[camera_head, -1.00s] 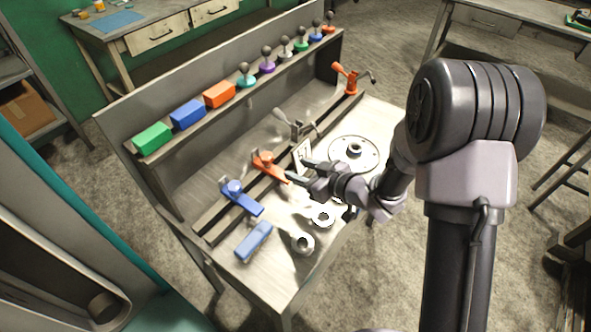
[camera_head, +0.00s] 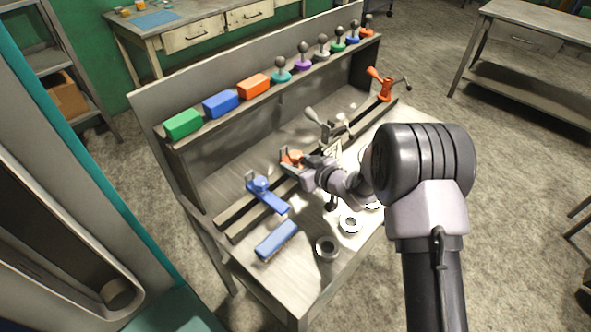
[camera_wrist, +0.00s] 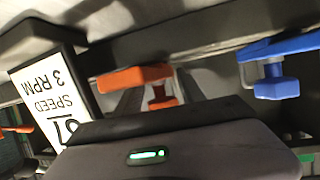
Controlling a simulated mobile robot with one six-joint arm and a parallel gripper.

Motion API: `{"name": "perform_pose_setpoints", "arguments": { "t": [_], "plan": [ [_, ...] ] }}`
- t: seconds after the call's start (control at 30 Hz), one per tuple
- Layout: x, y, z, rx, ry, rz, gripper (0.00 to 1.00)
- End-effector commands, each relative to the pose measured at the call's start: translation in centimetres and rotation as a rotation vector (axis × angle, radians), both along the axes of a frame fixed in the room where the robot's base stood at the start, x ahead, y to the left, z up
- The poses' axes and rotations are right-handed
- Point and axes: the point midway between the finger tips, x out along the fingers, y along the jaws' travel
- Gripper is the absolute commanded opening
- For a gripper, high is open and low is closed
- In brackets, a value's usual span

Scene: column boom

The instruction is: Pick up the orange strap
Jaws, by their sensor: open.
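The orange strap (camera_head: 291,156) is on the dark rail of the workbench, partly hidden by my gripper (camera_head: 297,164) in the head view. My gripper is open, with its fingertips right at the orange strap; contact cannot be told. In the wrist view, the orange strap (camera_wrist: 135,78) lies just beyond the dark gripper body. Its flat orange bar runs across the view, with a smaller orange knob below it.
A blue strap (camera_head: 268,194) sits beside it on the rail and also shows in the wrist view (camera_wrist: 276,86). A white speed sign (camera_wrist: 52,100) stands close on the other side. A blue brush (camera_head: 276,240) and metal rings (camera_head: 327,247) lie in front.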

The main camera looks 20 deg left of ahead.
Motion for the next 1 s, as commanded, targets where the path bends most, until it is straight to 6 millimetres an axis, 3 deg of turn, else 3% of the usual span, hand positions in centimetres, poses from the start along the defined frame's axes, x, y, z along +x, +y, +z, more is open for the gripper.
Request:
{"name": "perform_pose_setpoints", "arguments": {
  "t": [0.23,0.47,0.77,1.0],
  "plan": [
    [0.2,0.2,0.0,0.0,0.0,0.0,0.44],
    [0.1,0.2,0.0,0.0,0.0,0.0,0.0],
    [0.2,0.2,0.6,0.001,-0.002,0.0,0.0],
    [0.2,0.2,6.6,0.001,-0.003,0.0,0.0]
  ]
}}
